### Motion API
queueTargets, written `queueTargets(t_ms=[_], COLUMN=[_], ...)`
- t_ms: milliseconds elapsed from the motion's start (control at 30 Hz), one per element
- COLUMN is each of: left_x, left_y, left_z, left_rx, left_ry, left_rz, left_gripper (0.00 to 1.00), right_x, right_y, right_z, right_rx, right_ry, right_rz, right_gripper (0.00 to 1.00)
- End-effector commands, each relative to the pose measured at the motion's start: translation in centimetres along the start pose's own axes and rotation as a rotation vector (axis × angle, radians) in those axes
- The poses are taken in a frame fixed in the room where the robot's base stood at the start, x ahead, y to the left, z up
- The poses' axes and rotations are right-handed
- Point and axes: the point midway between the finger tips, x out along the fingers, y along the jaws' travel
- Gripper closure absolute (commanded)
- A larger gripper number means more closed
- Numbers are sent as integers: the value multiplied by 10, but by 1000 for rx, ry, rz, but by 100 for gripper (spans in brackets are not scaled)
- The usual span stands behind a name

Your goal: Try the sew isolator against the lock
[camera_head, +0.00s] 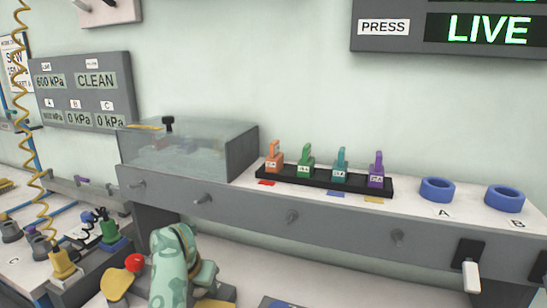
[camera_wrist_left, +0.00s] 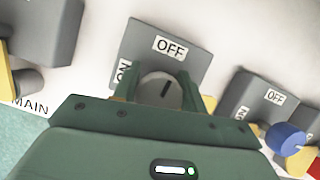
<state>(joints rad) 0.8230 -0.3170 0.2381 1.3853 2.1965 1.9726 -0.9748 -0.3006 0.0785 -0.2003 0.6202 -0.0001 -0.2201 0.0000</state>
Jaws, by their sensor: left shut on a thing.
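In the left wrist view, a grey isolator block (camera_wrist_left: 136,42) carries an OFF label at its top and an ON label at its side. Its round grey knob (camera_wrist_left: 160,86) has a dark pointer mark. My left gripper (camera_wrist_left: 160,92), dark green, is shut on this knob, with a finger on each side. The fingers hide part of the block, and I see no lock on what shows. I cannot make out the gripper clearly in the head view. Several coloured locks, among them an orange one (camera_head: 274,159) and a purple one (camera_head: 376,172), stand in a black rack (camera_head: 330,186).
A second isolator (camera_wrist_left: 262,97) with an OFF label and a blue knob (camera_wrist_left: 285,138) sit close on the right. A clear box (camera_head: 190,150) and blue rings (camera_head: 437,190) stand on the shelf. A teal patterned form (camera_head: 170,268) blocks the low centre. A display reads LIVE (camera_head: 488,29).

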Motion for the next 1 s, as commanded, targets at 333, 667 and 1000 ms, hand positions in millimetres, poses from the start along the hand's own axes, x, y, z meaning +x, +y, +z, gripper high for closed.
queueTargets(t_ms=[333, 667, 1000], left_x=[1, 0, -1], left_y=[-1, -1, -2], left_z=[-1, -1, 0], left_rx=[43, 88, 112], left_ry=[2, 2, 1], left_rz=[-20, -36, -48], left_gripper=[83, 83, 83], right_x=[-4, -8, -11], right_y=[2, 3, 3], right_z=[-1, -2, -3], right_rx=[-1, 0, 0], right_ry=[3, 7, 9], right_rz=[4, 5, 6], right_gripper=[42, 42, 42])
